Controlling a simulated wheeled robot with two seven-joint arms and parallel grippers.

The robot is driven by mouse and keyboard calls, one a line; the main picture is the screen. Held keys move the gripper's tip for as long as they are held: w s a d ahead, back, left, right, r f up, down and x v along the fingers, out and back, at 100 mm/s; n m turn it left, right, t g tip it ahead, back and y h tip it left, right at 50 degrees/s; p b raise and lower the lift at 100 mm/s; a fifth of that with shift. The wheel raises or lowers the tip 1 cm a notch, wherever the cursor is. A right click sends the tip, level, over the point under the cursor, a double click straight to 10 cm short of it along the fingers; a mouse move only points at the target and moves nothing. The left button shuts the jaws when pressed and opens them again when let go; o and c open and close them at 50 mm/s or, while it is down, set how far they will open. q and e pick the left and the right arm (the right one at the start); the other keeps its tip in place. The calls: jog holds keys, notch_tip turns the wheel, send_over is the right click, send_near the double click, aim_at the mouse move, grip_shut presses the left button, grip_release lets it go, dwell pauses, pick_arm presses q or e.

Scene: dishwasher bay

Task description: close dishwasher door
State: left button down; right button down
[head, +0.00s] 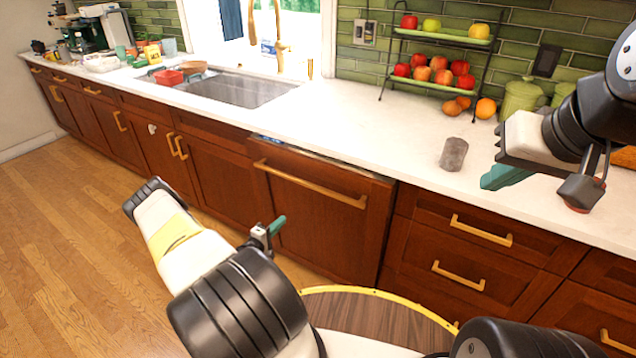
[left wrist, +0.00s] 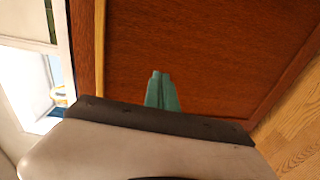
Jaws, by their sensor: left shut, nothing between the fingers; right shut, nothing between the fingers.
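The dishwasher door (head: 310,225) is a red-brown wood panel with a long gold handle (head: 310,183). It stands almost upright, its top edge slightly out from the counter front with a thin strip showing above it. In the left wrist view the door panel (left wrist: 200,50) fills most of the picture, with the gold bar (left wrist: 99,45) at left. My left gripper (head: 277,226) is shut and empty in front of the door's lower left part; contact cannot be told. My right gripper (head: 505,178) is shut and empty above the counter at right.
The white counter (head: 350,125) runs above the cabinets, with a sink (head: 240,90) at left. A grey cup (head: 453,154) stands near my right gripper. A fruit rack (head: 440,85) stands behind. Drawers (head: 470,250) adjoin the door at right. The wood floor (head: 70,230) is clear at left.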

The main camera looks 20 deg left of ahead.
pick_arm(q)
notch_tip(320, 180, up, 2)
jog(key=s+d+t+h, duration=0.1)
jog(key=d, duration=0.1)
send_near(309, 192)
jog(key=x, duration=0.6)
jog(key=shift+w+d, duration=0.1)
jog(key=shift+w, duration=0.3)
